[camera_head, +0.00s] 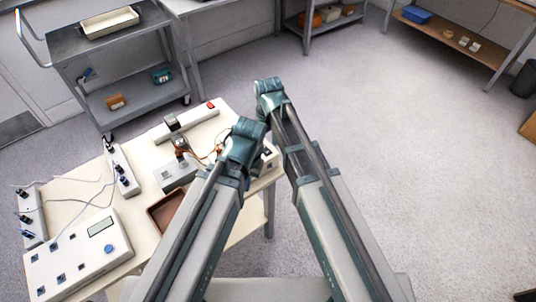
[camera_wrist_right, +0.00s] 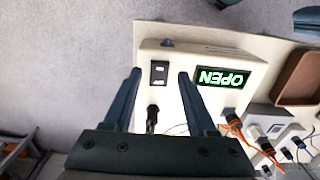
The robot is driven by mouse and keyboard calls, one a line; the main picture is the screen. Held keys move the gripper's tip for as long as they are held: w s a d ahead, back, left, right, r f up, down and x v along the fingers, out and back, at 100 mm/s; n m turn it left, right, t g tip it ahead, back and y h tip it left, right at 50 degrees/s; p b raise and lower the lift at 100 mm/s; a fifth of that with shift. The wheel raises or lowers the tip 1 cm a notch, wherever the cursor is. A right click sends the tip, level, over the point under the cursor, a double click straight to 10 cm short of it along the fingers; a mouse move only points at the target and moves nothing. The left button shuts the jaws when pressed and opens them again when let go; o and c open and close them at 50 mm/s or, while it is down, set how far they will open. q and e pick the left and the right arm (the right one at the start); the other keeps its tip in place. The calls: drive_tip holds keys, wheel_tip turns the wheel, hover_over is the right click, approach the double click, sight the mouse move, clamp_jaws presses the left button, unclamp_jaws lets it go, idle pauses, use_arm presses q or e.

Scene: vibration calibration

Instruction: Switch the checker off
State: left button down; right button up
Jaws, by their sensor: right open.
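The checker (camera_wrist_right: 218,55) is a pale box with a lit green display (camera_wrist_right: 222,79) that reads OPEN, upside down in the right wrist view. A black rocker switch (camera_wrist_right: 159,73) sits beside the display. In the head view the checker (camera_head: 268,160) is at the table's right end, mostly hidden behind my arms. My right gripper (camera_wrist_right: 160,75) is open and empty, its two fingers on either side of the switch in the picture. I cannot tell whether they touch the box. My left gripper is not visible; only its arm shows.
A black plug (camera_wrist_right: 152,117) and orange leads (camera_wrist_right: 236,128) are at the checker's edge. A brown tray (camera_head: 165,211), power strips (camera_head: 122,170) and a large white box (camera_head: 78,254) share the table. A grey cart (camera_head: 110,38) stands behind; open floor lies to the right.

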sight(266, 150)
wheel_tip(266, 150, down, 2)
drive_tip(key=shift+f+b, duration=0.2)
drive_tip(key=shift+b, duration=0.5)
clamp_jaws()
